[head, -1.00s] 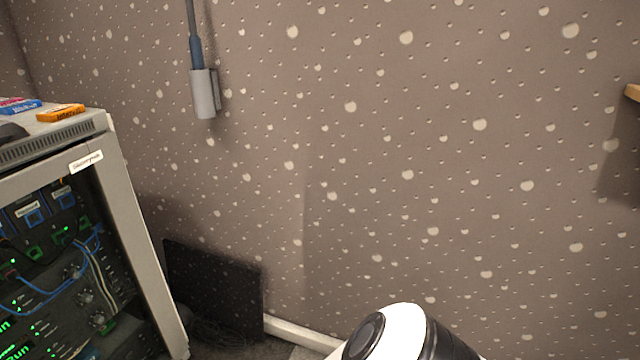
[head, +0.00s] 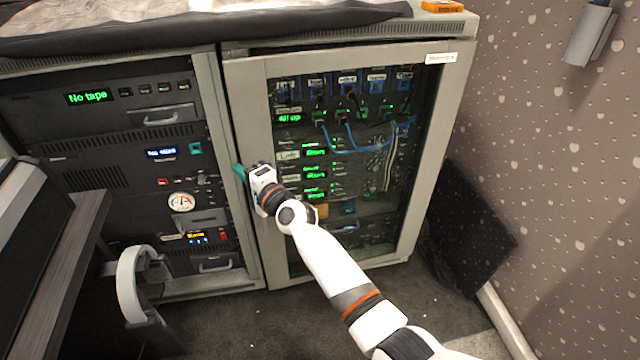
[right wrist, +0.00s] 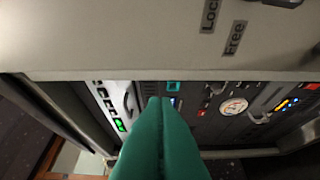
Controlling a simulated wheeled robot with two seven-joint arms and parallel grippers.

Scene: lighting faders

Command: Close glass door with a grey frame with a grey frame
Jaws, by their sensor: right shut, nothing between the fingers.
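The glass door with a grey frame (head: 415,215) is on the right half of the rack cabinet. It looks nearly closed, with a dark gap along its top; I cannot tell exactly how far it stands out. Its grey frame (right wrist: 150,45) fills the top of the right wrist view, with "Lock" and "Free" labels. My right gripper (head: 240,173) is at the door's left frame edge, at mid height. Its green fingers (right wrist: 160,105) are shut and empty, pointing past the frame edge towards the left rack's panels. I cannot tell whether they touch the door. My left gripper is not in view.
The left rack (head: 120,150) has open-faced equipment beside the door. A dark desk (head: 65,255) and a white curved object (head: 130,285) stand at the lower left. A dark panel (head: 470,225) leans on the wall at right. Carpet in front is clear.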

